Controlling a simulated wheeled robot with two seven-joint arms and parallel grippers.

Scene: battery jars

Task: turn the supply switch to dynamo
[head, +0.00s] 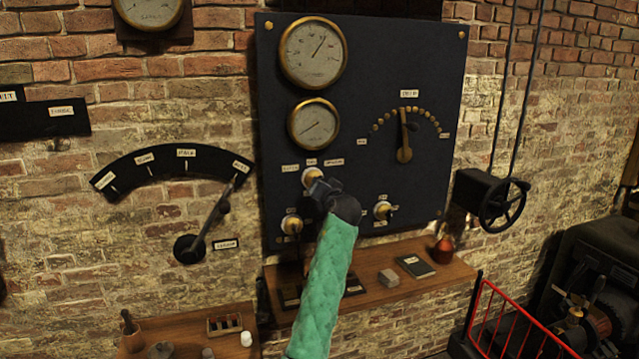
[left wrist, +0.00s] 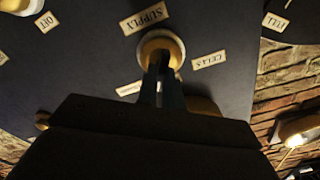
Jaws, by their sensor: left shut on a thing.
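The supply switch (head: 312,176) is a round brass-and-white knob on the dark panel (head: 400,60). In the left wrist view the knob (left wrist: 161,46) sits beside an upside-down SUPPLY label (left wrist: 144,17) and a CELLS label (left wrist: 209,60). Another label (left wrist: 130,88) is partly hidden by my fingers and cannot be read. My left gripper (head: 320,186) is at the knob, its fingers (left wrist: 161,80) shut on the switch's handle. The gripper hides part of the switch in the head view, so its exact pointer direction is unclear. My right gripper is not in view.
Two other small knobs, lower left (head: 291,225) and lower right (head: 382,210), flank my forearm. A dial lever (head: 404,150) stands above right. A wooden shelf (head: 390,290) runs below the panel. A handwheel (head: 503,205) and red railing (head: 520,320) are at right.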

